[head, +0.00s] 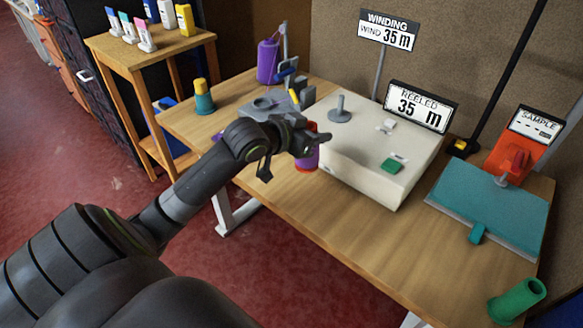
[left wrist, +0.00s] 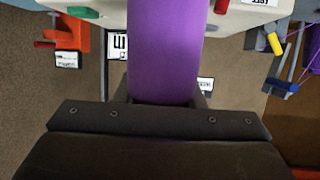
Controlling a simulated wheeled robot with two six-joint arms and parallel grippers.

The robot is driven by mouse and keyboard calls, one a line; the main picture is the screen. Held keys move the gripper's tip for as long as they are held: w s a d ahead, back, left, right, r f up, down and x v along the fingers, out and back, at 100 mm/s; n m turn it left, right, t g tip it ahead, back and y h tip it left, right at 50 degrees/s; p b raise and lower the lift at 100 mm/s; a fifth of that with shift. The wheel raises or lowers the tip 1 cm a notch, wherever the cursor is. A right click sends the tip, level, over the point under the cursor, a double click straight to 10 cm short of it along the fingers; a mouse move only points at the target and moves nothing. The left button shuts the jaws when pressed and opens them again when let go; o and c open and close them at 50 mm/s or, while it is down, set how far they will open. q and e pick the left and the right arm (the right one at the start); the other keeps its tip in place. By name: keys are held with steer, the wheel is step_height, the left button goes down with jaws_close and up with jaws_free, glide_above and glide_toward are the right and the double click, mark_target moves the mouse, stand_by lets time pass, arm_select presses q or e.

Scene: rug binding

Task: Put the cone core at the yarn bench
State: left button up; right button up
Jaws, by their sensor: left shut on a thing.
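My left gripper (head: 312,143) is shut on a purple cylinder (head: 313,160) with red at its ends, beside the left side of the white winding machine (head: 370,180). The purple cylinder (left wrist: 165,50) fills the middle of the left wrist view, between the jaws. A green hollow tube (head: 517,300) lies tilted at the wooden bench's (head: 350,235) near right corner; I cannot tell whether it or the held piece is the cone core. My right gripper is not in view.
A purple cone (head: 267,62) and a teal cone with yellow top (head: 203,97) stand at the bench's back left. A teal board (head: 490,208) lies right of the machine. A small side table (head: 150,50) holds several bottles.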

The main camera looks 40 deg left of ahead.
mark_target(312, 162)
arm_select(q)
steer(key=f, duration=0.5)
steer(key=shift+w+a+f, duration=0.15)
steer(key=shift+a, duration=0.05)
steer(key=shift+f+b, duration=0.2)
steer(key=shift+b, duration=0.1)
step_height(312, 162, down, 4)
steer(key=shift+r+b, duration=0.1)
steer(key=shift+b, duration=0.2)
steer(key=shift+d, duration=0.1)
steer(key=o, duration=1)
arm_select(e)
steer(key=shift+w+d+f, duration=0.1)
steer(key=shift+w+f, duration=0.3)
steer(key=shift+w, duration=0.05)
